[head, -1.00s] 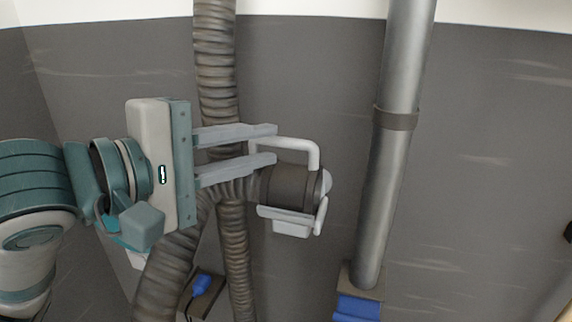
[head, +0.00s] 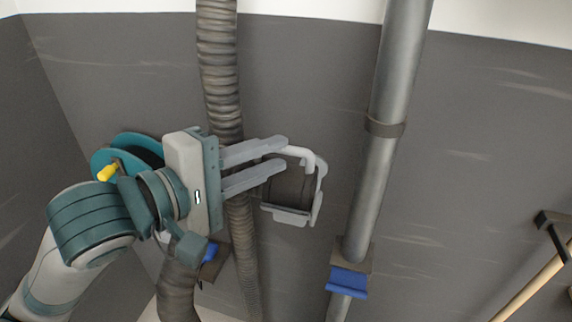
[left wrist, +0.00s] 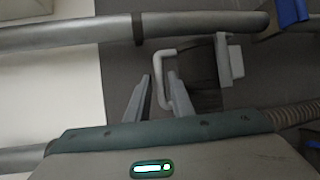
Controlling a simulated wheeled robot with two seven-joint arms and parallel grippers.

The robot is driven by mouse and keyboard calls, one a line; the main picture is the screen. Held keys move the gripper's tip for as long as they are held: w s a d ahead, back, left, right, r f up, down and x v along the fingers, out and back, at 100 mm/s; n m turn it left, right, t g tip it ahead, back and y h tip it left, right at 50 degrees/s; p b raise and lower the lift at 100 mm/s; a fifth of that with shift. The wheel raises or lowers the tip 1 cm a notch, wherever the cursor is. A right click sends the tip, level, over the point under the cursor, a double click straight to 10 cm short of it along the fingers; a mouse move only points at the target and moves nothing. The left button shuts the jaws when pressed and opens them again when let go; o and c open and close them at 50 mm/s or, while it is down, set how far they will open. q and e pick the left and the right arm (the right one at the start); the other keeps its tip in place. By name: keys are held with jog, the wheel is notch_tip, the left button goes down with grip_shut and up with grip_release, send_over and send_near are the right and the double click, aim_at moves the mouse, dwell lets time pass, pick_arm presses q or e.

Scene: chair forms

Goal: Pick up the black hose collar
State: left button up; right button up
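The black hose collar (head: 288,186) is a dark cylinder with a light grey bracket handle (head: 308,158) around its upper and right sides. It stands right of the ribbed hose, before the dark wall. My left gripper (head: 282,153) is open, its fingers pointing right at the handle's left end. In the left wrist view the handle (left wrist: 159,80) shows between or just beyond the open fingers (left wrist: 160,82); I cannot tell whether they touch it. The collar is dim behind the right finger there. My left gripper hides the hose behind it. My right gripper is not in view.
A ribbed hose (head: 220,75) runs down behind my left gripper. A grey metal pipe (head: 388,90) stands to the right, with a blue block (head: 347,280) at its lower part. A wooden pole (head: 530,290) leans at the lower right. The wall between is clear.

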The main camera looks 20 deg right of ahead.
aim_at(282, 150)
pick_arm(q)
jog(key=shift+d, duration=0.3)
jog(key=shift+x, duration=1.05)
jog(key=shift+a+f, duration=0.1)
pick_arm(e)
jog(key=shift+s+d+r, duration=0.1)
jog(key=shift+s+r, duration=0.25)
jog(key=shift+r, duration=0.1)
pick_arm(q)
jog(key=shift+w+d+p, duration=0.4)
jog(key=shift+d+p, duration=0.05)
jog(key=shift+p, duration=0.1)
jog(key=p+x, duration=0.1)
jog(key=x, duration=0.2)
jog(key=shift+w, duration=0.1)
jog(key=shift+w+d+f, duration=0.15)
jog(key=shift+w+d, duration=0.05)
jog(key=shift+d, duration=0.2)
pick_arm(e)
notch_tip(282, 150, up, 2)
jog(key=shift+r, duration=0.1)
